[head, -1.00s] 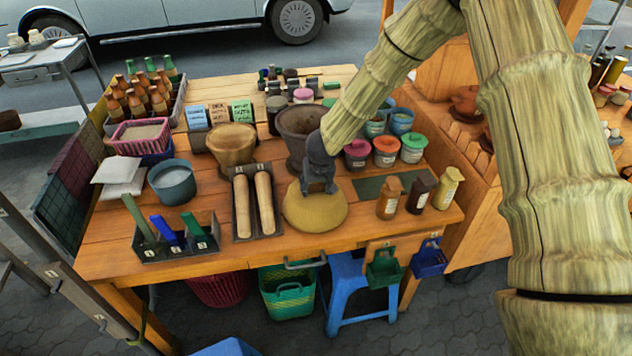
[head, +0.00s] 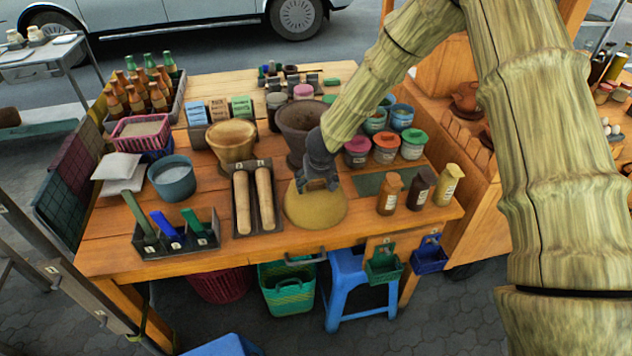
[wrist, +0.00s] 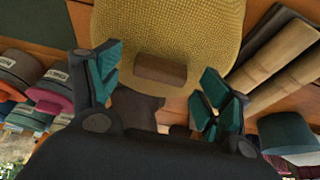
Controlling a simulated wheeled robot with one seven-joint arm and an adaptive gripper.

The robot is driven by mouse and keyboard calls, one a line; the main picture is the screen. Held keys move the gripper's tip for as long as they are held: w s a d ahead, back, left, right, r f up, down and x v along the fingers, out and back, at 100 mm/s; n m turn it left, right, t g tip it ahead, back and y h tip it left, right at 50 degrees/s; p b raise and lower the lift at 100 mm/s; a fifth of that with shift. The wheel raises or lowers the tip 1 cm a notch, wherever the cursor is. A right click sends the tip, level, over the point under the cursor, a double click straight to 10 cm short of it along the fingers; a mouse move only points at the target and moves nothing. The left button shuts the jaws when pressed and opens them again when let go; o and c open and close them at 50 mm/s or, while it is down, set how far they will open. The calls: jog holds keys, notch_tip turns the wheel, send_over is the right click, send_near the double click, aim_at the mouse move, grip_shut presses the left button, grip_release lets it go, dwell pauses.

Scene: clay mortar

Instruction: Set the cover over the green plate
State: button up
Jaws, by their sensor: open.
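The cover (head: 315,210) is a yellow woven dome resting on the table near its front edge. Its brown block handle (wrist: 160,70) shows in the wrist view between my fingers. My gripper (head: 318,184) is open just above the cover, with its teal-padded fingers (wrist: 162,82) spread on either side of the handle and apart from it. The green plate (head: 369,186) is a flat dark green rectangle on the table, right of the cover and behind the small bottles. It looks bare in the part I see.
Brown and yellow bottles (head: 421,190) stand in front of the plate. Colourful-lidded jars (head: 386,150) stand behind it. A dark mortar (head: 298,122) is behind the cover, and a tray with two rollers (head: 265,198) is close on its left.

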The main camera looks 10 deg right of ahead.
jog(key=v, duration=1.2)
jog(key=s+d+f+g+h, duration=0.1)
jog(key=s+d+f, duration=0.3)
jog(key=s+f, duration=0.75)
jog(key=s+d+f+g+h, duration=0.1)
jog(key=s+d+f, duration=0.2)
jog(key=s+f, duration=0.85)
jog(key=s+f+g+y, duration=0.1)
jog(key=s+f, duration=0.3)
jog(key=s, duration=0.7)
jog(key=s+f+g+y, duration=0.1)
jog(key=s+f, duration=0.3)
jog(key=s, duration=0.6)
jog(key=shift+s+a+f+b, duration=0.3)
jog(key=shift+s+f, duration=0.05)
jog(key=shift+f, duration=0.05)
